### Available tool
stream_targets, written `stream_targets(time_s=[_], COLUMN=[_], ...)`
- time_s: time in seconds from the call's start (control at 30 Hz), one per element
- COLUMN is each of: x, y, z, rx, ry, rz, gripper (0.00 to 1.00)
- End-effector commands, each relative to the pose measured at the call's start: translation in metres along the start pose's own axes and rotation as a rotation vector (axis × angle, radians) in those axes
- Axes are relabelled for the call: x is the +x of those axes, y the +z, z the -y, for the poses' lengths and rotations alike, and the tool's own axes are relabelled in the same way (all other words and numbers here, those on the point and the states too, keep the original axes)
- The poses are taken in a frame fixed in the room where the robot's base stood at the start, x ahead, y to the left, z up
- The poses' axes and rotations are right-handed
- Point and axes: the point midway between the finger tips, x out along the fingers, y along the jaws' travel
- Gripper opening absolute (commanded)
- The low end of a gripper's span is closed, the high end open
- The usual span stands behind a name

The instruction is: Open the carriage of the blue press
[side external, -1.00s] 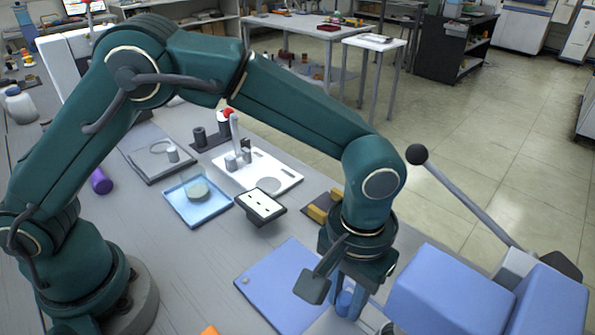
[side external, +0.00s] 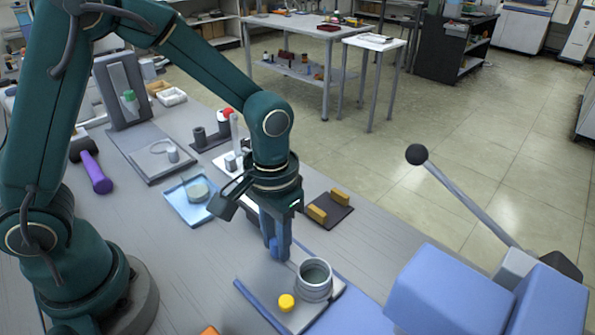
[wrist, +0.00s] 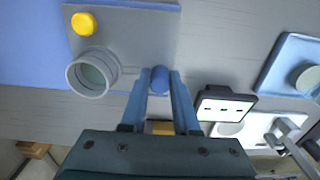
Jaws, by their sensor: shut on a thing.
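The blue press (side external: 450,292) stands at the lower right of the side view, with a long grey lever ending in a black ball (side external: 417,154) raised over it. Its flat blue base (side external: 257,307) extends left. A grey carriage plate (side external: 262,283) lies on this base, out to the left of the press body. The plate bears a grey round cup (side external: 314,280) and a yellow button (side external: 286,303). My gripper (side external: 278,252) points down at the plate's far edge. In the wrist view, its fingers (wrist: 160,75) are shut on a blue knob (wrist: 160,84) at that edge.
A dark block with yellow bars (side external: 330,208) sits close to the right of my gripper. A blue tray (side external: 184,212) and a white board (side external: 222,163) are behind it. A purple cylinder (side external: 97,174) lies at left. Some bare table shows left of the base.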

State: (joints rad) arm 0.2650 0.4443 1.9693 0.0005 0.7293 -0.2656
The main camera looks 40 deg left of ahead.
Motion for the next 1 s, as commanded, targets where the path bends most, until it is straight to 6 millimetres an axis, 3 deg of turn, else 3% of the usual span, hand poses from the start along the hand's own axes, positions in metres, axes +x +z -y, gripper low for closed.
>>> stream_targets(time_s=[0.17, 0.2, 0.27, 0.63, 1.0], x=[-0.001, -0.001, -0.001, -0.004, -0.048], y=[-0.003, -0.003, -0.002, -0.001, -0.002], z=[-0.001, -0.001, -0.001, -0.001, -0.001], rx=[0.001, 0.001, 0.001, 0.000, 0.000], ry=[0.003, 0.003, 0.003, 0.002, 0.003], rz=[-0.010, -0.010, -0.010, -0.005, -0.009], gripper=[0.00, 0.37, 0.59, 0.59, 0.59])
